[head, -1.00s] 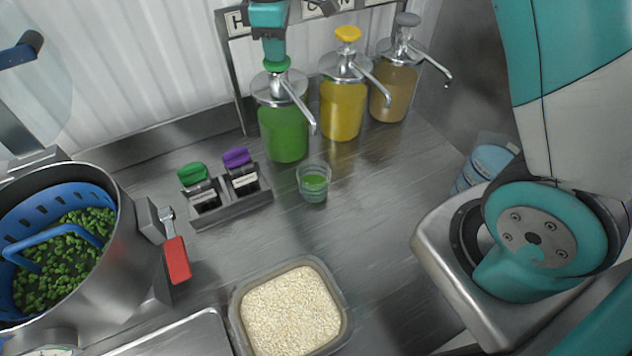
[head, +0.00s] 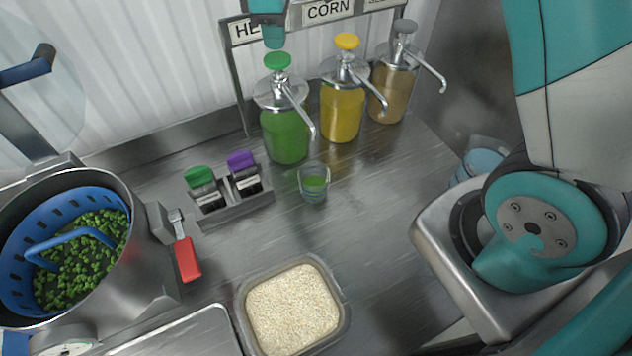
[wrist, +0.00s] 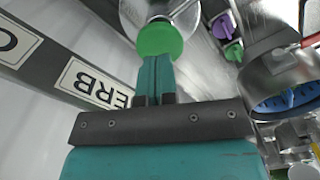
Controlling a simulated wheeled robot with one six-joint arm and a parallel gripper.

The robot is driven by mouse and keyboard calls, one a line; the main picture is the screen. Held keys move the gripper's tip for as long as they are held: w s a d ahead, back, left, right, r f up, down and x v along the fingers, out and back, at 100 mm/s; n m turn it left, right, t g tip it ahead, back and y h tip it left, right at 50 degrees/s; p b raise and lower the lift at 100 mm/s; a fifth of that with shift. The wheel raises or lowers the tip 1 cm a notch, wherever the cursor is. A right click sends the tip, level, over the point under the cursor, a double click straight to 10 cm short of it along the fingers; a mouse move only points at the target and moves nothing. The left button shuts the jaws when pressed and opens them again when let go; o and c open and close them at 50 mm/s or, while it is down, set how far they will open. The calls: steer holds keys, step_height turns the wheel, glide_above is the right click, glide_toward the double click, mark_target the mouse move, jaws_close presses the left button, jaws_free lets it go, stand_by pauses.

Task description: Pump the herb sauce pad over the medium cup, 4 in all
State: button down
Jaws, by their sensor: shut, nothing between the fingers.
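The herb sauce pump is a clear jar of green sauce (head: 286,136) with a green pad (head: 277,61) on top and a metal spout pointing down to the right. A small clear cup (head: 313,184) with green sauce inside stands on the counter near the spout. My gripper (head: 274,42) is shut and empty, just above the green pad with a small gap. In the wrist view my shut gripper (wrist: 156,62) points at the green pad (wrist: 160,39), and the cup is out of view.
Yellow (head: 342,110) and tan (head: 391,92) sauce pumps stand right of the herb one. A rack (head: 235,212) holds green- and purple-topped items. A rice tub (head: 343,310) stands in front. A pot (head: 150,245) with a blue basket is at left. Counter right of the cup is clear.

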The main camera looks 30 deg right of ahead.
mark_target(277, 58)
steer(key=shift+f, duration=0.15)
stand_by(0.3)
steer(key=shift+f+b, duration=1.35)
steer(key=shift+f, duration=0.85)
steer(key=shift+r, duration=0.1)
steer(key=shift+r+p, duration=1.95)
steer(key=shift+r, duration=0.3)
step_height(277, 58, up, 6)
steer(key=p, duration=0.5)
